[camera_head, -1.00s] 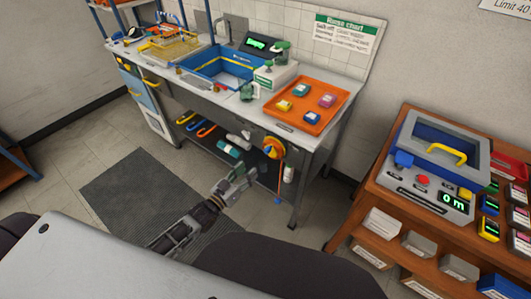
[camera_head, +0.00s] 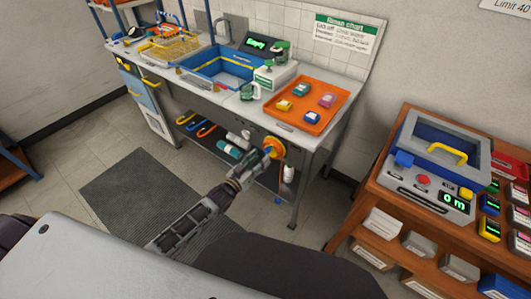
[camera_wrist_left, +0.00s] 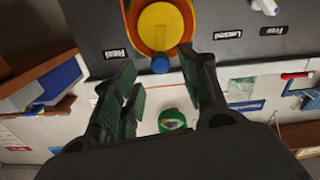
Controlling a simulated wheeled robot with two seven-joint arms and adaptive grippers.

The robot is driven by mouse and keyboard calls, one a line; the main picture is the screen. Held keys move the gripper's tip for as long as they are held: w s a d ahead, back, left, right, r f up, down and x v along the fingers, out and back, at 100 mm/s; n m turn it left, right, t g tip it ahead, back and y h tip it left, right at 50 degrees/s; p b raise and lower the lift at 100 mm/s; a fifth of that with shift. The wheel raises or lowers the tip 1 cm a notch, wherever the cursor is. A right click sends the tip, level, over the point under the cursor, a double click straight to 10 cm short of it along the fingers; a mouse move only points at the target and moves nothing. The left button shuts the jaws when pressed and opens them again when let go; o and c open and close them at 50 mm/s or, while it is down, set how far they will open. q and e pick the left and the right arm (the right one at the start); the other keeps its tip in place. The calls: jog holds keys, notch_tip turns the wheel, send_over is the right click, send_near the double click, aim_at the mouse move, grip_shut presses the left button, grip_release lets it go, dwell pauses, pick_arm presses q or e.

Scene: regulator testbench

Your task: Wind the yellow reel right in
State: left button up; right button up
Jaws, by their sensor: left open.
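The yellow reel (camera_head: 280,147) sits in an orange housing on the front of the bench, below the worktop. In the left wrist view the yellow reel (camera_wrist_left: 160,27) shows as a round disc with an orange rim, cut off at the top. A blue knob (camera_wrist_left: 160,65) is at the reel's near edge. My left gripper (camera_head: 268,153) is close in front of the reel and partly covers it. In the left wrist view my left gripper (camera_wrist_left: 158,68) is open, with the blue knob between its fingertips in the picture. I cannot tell contact. My right gripper is not in view.
Upside-down labels reading Locked (camera_wrist_left: 228,33) and Free (camera_wrist_left: 273,30) are on the panel, near a white lever (camera_wrist_left: 264,6). An orange tray (camera_head: 322,122) lies on the worktop above. A wooden cart (camera_head: 375,190) stands to the right. The floor mat (camera_head: 125,200) is clear.

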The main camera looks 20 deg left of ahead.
aim_at(266, 152)
pick_arm(q)
jog(key=shift+x, duration=0.8)
jog(key=shift+w+d, duration=0.25)
jog(key=shift+w, duration=0.35)
jog(key=shift+w+d, duration=0.25)
jog(key=shift+w, duration=0.55)
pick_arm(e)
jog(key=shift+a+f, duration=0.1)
pick_arm(q)
jog(key=c, duration=0.9)
grip_shut()
jog(key=shift+d, duration=0.1)
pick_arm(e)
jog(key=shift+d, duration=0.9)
pick_arm(q)
jog(key=shift+m, duration=0.3)
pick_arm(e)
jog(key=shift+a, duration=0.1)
